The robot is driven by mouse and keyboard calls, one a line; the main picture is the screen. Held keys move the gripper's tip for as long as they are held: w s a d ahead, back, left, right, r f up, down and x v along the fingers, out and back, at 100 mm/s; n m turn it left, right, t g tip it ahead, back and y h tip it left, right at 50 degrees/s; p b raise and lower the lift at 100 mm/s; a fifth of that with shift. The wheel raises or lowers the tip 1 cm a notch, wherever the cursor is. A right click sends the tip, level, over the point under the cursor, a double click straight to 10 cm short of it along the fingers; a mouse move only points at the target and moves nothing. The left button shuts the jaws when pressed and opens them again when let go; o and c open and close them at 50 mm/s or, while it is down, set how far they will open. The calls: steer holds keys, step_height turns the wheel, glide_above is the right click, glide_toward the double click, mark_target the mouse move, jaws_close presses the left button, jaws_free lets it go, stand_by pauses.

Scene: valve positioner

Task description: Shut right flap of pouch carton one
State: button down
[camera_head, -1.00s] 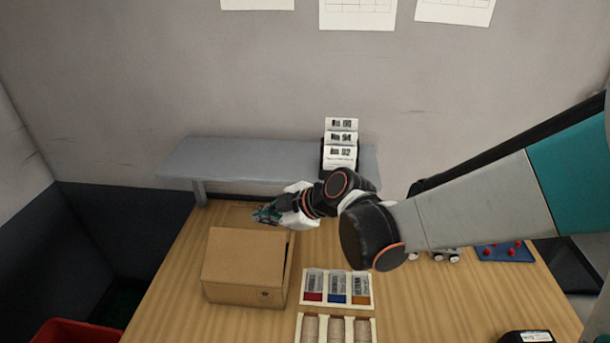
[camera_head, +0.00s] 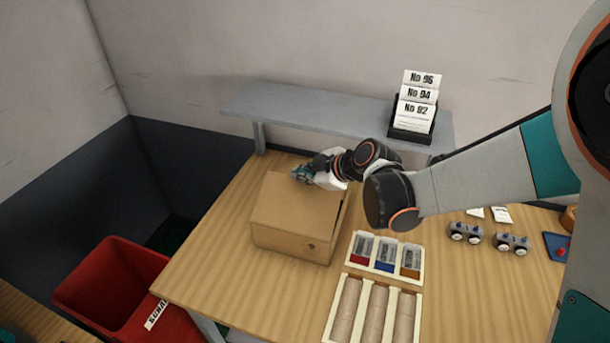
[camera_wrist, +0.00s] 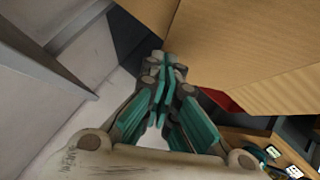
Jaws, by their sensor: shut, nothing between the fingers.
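The pouch carton (camera_head: 290,211) is a brown cardboard box on the wooden table, left of the part trays. Its top looks mostly covered. A narrow dark gap and an upright strip (camera_head: 341,217) run along its right side; I cannot tell whether this strip is the right flap. In the wrist view my teal fingertips (camera_wrist: 166,66) are together beside a large cardboard face (camera_wrist: 235,45). Whether they touch it is unclear.
A grey shelf (camera_head: 300,113) with a holder of numbered cards (camera_head: 414,110) stands behind the carton. Trays (camera_head: 384,258) lie to its right, with small wheeled parts (camera_head: 465,233) beyond. A red bin (camera_head: 115,285) stands at the table's left. The table's front left is clear.

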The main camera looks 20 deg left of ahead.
steer(key=shift+w+f, duration=0.1)
steer(key=shift+w, duration=0.05)
steer(key=shift+w+f, duration=0.25)
steer(key=shift+f, duration=0.05)
steer(key=w+f, duration=0.1)
steer(key=f+m+g+b, duration=0.1)
steer(key=f, duration=0.1)
steer(key=w+f+g+b, duration=0.1)
steer(key=shift+w+d+f, duration=0.15)
steer(key=shift+w, duration=0.2)
